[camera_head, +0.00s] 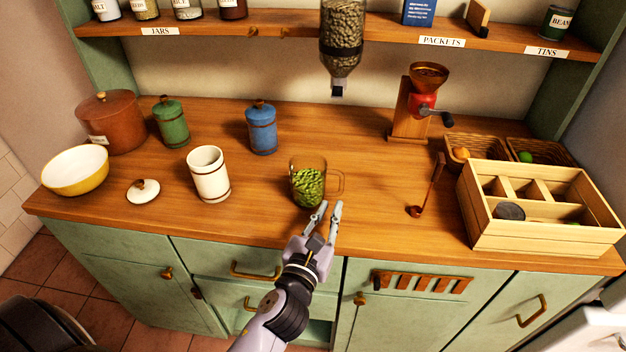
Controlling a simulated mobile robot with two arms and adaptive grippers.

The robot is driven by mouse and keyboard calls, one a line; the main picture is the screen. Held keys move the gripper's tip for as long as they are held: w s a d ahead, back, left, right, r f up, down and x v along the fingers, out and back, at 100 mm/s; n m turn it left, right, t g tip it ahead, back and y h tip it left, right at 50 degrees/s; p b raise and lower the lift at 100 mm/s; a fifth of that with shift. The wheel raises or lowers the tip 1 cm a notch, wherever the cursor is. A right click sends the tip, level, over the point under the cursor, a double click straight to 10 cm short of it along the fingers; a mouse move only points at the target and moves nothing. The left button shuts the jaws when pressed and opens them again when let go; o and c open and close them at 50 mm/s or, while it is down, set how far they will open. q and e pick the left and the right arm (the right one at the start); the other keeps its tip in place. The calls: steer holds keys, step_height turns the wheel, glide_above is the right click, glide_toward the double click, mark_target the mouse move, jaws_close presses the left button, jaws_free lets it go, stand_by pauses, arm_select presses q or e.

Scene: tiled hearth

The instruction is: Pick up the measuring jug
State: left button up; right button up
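The measuring jug (308,187) is a clear glass jug standing upright on the wooden counter, with green beans or pods inside. Its glass handle (338,182) points to the right. I cannot tell whether a fingertip touches the jug. My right gripper is not in view.
Left of the jug are a white canister (208,175), its lid (143,191) and a blue canister (262,130). A dispenser (342,40) hangs above and behind. To the right lie a ladle (430,185) and a wooden crate (540,238); a grinder (410,110) stands farther back.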

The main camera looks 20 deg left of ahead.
mark_target(341, 185)
arm_select(q)
steer(key=w, duration=0.6)
steer(key=w+p, duration=0.1)
steer(key=w, duration=0.1)
steer(key=shift+w+a+r, duration=0.15)
steer(key=shift+w+r, duration=0.05)
steer(key=shift+w, duration=0.1)
steer(key=shift+w+f, duration=0.1)
steer(key=shift+w, duration=0.3)
jaws_close()
